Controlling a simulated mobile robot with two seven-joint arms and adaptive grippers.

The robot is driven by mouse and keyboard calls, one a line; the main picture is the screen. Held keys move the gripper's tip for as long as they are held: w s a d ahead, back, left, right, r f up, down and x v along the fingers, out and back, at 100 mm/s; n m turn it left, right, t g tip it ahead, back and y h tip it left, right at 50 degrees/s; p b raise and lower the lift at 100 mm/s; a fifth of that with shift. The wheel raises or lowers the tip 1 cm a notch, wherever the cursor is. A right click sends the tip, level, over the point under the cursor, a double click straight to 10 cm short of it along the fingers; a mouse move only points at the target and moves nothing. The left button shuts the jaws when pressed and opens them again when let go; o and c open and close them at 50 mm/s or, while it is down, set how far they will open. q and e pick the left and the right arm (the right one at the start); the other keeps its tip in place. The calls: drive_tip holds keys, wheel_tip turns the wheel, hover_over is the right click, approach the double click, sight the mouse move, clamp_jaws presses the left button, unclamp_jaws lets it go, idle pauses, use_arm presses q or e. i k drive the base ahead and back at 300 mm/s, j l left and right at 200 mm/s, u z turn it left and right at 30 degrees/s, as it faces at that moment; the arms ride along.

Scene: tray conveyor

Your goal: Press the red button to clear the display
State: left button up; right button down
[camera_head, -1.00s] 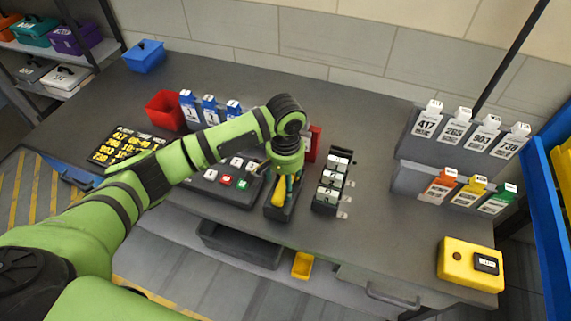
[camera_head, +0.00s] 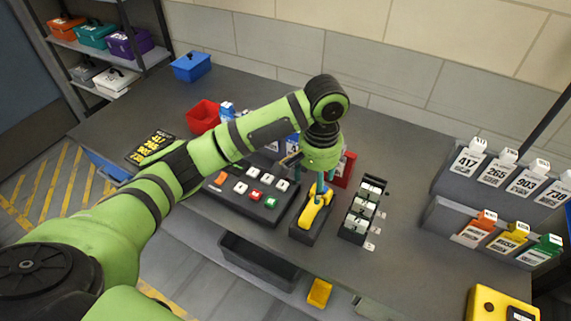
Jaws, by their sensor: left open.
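The red button (camera_head: 255,194) sits on a dark, sloped keypad (camera_head: 238,199) in the middle of the table, among several white buttons and beside a green button (camera_head: 269,203). My left gripper (camera_head: 318,190) points down to the right of the keypad, open, its fingers at the upper end of a yellow handheld tool (camera_head: 316,208). The tool lies in a black holder (camera_head: 302,232). Whether the fingers touch it is unclear. I cannot make out a display; my left arm hides the area behind the keypad. My right gripper is not in view.
A black rack of white tags (camera_head: 360,212) stands right of the holder, with a red object (camera_head: 345,168) behind. A red bin (camera_head: 203,116) and a blue box (camera_head: 191,67) are farther left. Numbered tags on grey stands (camera_head: 428,213) are at right.

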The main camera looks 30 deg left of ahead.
sight(255, 195)
drive_tip(key=u, duration=1.2)
